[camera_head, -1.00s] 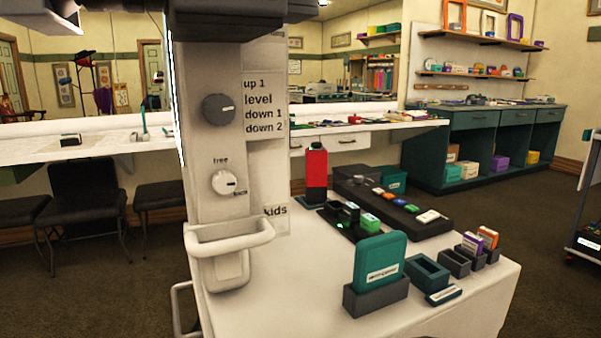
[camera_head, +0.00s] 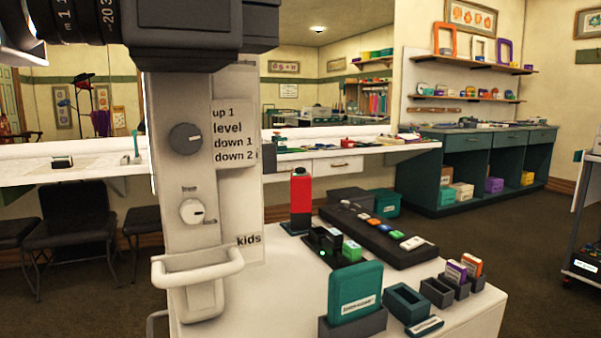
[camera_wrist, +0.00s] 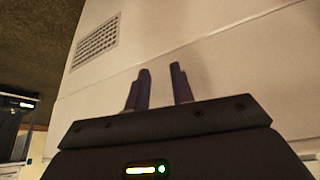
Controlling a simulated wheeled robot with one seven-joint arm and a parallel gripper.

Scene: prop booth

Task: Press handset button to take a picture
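A long black panel (camera_head: 385,235) with a row of coloured buttons lies on the white table in the head view. A red-and-black upright object (camera_head: 301,200) stands left of it. I cannot tell for sure which thing is the handset. A large camera (camera_head: 70,22) with a marked lens is partly cut off at the top left, on a white column (camera_head: 185,105) with dials and a label. My gripper (camera_wrist: 161,80) shows only in the wrist view, its two dark fingers apart with nothing between them. Beyond the fingers is a pale surface with a vent grille (camera_wrist: 96,44).
The white table (camera_head: 265,290) also holds a teal case (camera_head: 355,293) in a grey stand, small dark boxes and a black-and-green device (camera_head: 335,243). A white open holder (camera_head: 197,280) juts from the column. Chairs (camera_head: 70,220) stand behind left. Dark floor is open at right.

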